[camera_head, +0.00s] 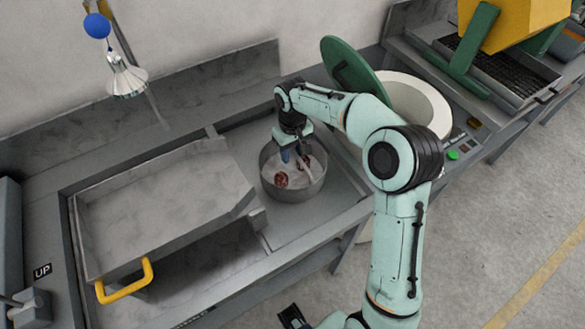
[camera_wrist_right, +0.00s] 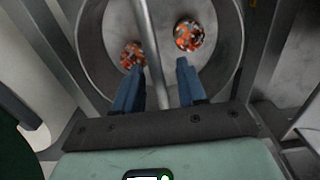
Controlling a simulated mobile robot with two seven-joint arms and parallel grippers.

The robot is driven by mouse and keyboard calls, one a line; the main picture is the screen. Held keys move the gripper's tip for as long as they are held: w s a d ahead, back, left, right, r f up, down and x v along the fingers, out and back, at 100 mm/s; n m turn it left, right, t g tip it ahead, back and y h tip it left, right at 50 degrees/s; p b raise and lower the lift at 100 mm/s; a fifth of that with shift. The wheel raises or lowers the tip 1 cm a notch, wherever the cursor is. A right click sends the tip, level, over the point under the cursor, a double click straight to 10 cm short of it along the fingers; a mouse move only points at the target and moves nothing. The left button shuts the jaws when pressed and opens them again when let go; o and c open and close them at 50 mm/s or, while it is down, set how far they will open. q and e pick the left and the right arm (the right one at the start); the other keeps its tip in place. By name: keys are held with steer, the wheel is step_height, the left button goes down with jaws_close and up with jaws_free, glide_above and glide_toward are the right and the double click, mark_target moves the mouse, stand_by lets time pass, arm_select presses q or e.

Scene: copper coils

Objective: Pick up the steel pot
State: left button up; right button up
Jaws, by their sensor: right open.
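The steel pot (camera_head: 292,194) is a round grey vessel standing in the bench recess. Copper coils (camera_head: 281,179) lie inside it; in the right wrist view two reddish coil bundles (camera_wrist_right: 189,35) show on the floor of the pot (camera_wrist_right: 88,45). A straight grey bar, apparently the pot's handle (camera_wrist_right: 148,45), crosses above the pot. My right gripper (camera_head: 295,155) points down over the pot, with blue fingers. In the right wrist view the right gripper (camera_wrist_right: 160,66) is open, its fingers on either side of the bar. Whether they touch it is unclear.
A white round vessel (camera_head: 425,108) with a raised green lid (camera_head: 352,72) stands right. A hanging lamp (camera_head: 126,78) is at the upper left.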

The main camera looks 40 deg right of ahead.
steer(key=shift+f, duration=0.1)
jaws_close()
stand_by(1.5)
